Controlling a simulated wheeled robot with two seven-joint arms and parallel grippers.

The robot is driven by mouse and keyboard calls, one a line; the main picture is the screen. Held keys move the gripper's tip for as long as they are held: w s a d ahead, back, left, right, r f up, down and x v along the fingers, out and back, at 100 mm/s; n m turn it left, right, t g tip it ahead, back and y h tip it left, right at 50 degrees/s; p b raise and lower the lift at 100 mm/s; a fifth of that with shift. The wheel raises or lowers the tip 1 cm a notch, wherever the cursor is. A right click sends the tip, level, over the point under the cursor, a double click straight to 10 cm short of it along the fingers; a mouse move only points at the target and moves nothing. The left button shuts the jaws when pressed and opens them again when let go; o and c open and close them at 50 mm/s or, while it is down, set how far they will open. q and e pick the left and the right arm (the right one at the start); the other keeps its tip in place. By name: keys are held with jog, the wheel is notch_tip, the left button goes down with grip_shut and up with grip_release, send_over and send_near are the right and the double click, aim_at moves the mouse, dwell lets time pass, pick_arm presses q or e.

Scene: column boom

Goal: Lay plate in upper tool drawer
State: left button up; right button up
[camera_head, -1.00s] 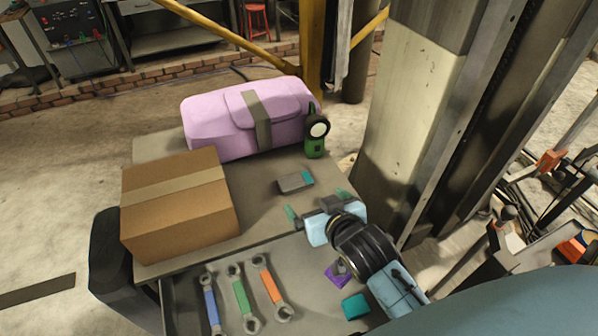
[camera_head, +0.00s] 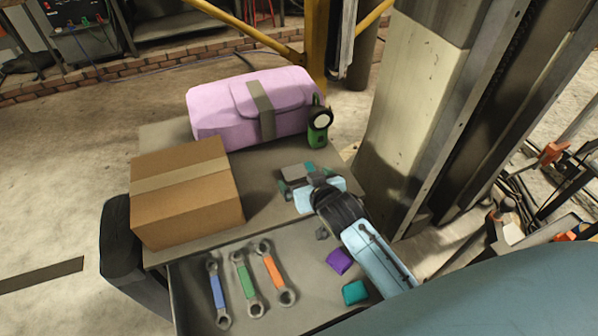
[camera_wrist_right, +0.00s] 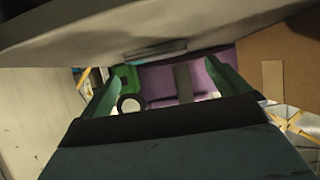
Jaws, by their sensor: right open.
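The plate (camera_head: 294,173), a small flat grey piece, lies on the cart's top; in the earlier view a teal patch shows at one end. My right gripper (camera_head: 298,180) is open with its fingers around or just beside the plate; contact cannot be told. In the right wrist view, the open green fingers (camera_wrist_right: 165,85) point toward a thin grey edge that looks like the plate (camera_wrist_right: 155,52). The upper tool drawer (camera_head: 200,316) is pulled out at the cart's front, holding a blue wrench (camera_head: 217,292), a green wrench (camera_head: 246,283) and an orange wrench (camera_head: 274,272). My left gripper is not in view.
A cardboard box (camera_head: 185,200) stands at the cart top's left. A pink case (camera_head: 225,115) and a green lamp (camera_head: 319,125) stand at the back. A purple block (camera_head: 339,261) and a teal block (camera_head: 355,293) lie at the drawer's right. A column (camera_head: 410,110) rises at right.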

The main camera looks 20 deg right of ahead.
jog(key=shift+d+x, duration=0.2)
jog(key=shift+x, duration=2.05)
jog(key=c, duration=1.2)
jog(key=shift+c, duration=1)
notch_tip(320, 180, up, 10)
jog(key=b, duration=1.2)
send_near(299, 171)
notch_tip(299, 171, up, 4)
jog(key=s+a, duration=0.2)
jog(key=a, duration=0.1)
jog(key=shift+d+n+y, duration=0.15)
jog(key=shift+n+y, duration=0.15)
